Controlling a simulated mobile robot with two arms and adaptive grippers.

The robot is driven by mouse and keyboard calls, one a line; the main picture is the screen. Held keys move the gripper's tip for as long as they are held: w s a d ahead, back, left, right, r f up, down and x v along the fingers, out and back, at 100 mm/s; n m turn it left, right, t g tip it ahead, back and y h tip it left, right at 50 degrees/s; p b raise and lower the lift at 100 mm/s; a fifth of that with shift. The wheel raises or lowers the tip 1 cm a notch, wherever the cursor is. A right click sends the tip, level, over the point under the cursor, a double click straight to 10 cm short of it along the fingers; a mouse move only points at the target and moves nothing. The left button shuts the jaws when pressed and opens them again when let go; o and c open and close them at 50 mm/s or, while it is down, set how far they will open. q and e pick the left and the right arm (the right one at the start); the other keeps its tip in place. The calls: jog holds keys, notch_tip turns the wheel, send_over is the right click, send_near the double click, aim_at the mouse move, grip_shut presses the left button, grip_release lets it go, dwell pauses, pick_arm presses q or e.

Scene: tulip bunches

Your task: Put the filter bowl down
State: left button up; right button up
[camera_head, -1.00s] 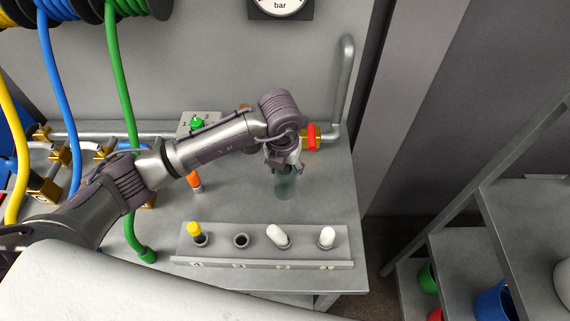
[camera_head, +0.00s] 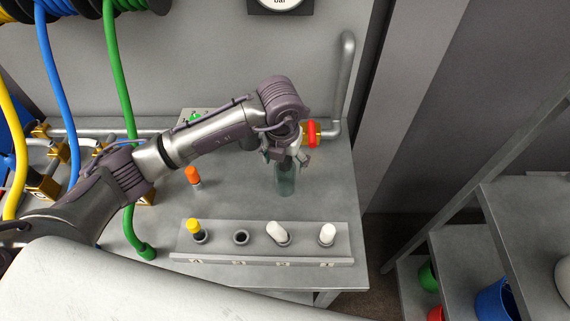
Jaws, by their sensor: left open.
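The filter bowl (camera_head: 286,183) is a clear greenish cylinder standing upright on the grey bench, right of centre. My left gripper (camera_head: 288,158) is directly above it, pointing down, with its fingers spread open around or just over the bowl's top. The gripper and wrist hide the bowl's upper end, so I cannot tell whether the fingers still touch it. My right gripper is not in view.
A rack (camera_head: 262,243) at the bench's front holds a yellow-topped piece (camera_head: 195,230) and two white cylinders, with one empty hole. An orange-topped piece (camera_head: 193,176) stands to the left. A red valve handle (camera_head: 313,133) is close behind the gripper. Bare bench (camera_head: 335,190) lies to the right.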

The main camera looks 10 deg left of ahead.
pick_arm(q)
jog(key=r+b, duration=0.1)
jog(key=r, duration=0.2)
jog(key=s+r, duration=0.1)
jog(key=r, duration=0.2)
jog(key=r+b, duration=0.1)
jog(key=r, duration=0.3)
jog(key=shift+s+a+b, duration=0.1)
jog(key=shift+s+b, duration=0.05)
jog(key=shift+b, duration=0.15)
